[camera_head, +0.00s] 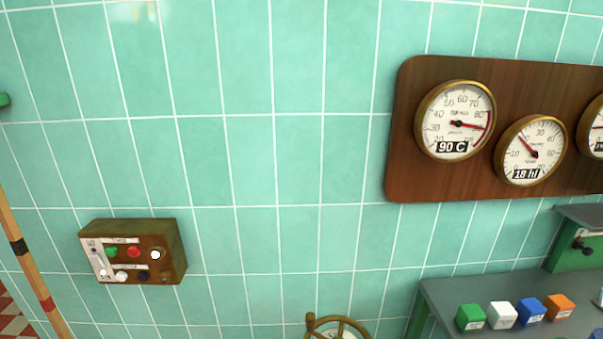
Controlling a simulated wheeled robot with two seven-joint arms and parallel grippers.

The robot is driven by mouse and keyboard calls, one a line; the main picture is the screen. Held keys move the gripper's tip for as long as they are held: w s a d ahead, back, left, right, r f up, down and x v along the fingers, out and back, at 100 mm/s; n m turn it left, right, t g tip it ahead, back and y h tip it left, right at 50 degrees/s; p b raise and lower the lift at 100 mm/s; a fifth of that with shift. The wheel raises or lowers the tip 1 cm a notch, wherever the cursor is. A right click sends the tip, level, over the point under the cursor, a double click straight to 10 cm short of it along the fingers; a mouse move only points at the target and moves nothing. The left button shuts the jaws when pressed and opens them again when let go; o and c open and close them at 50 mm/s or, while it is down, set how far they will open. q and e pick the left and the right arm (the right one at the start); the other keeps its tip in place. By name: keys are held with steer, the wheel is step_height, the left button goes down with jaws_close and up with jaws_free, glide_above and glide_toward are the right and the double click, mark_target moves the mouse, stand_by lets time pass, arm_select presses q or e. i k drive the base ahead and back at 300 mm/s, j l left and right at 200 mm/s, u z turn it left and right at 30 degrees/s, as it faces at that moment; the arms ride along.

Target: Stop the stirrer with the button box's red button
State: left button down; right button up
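The button box (174,240) is a brown box on the tiled wall at the lower left. Its front face carries a green button (111,252), a red button (134,251) to the right of it, and a white button or lamp (155,254). A slotted pale plate (97,258) is at the face's left side. A white knob (121,277) and a dark knob (143,276) sit along the bottom. The stirrer is not in view. Neither of my grippers shows in this view.
A wooden panel (405,180) with round gauges hangs at the upper right; one gauge (456,121) reads 90 C. A grey table (440,290) with colored blocks stands at the lower right. A brass handwheel (338,325) is at the bottom. A striped pole (25,260) leans at the left.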

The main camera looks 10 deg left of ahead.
mark_target(134, 251)
steer(key=j+u, duration=0.1)
steer(key=u, duration=1.4)
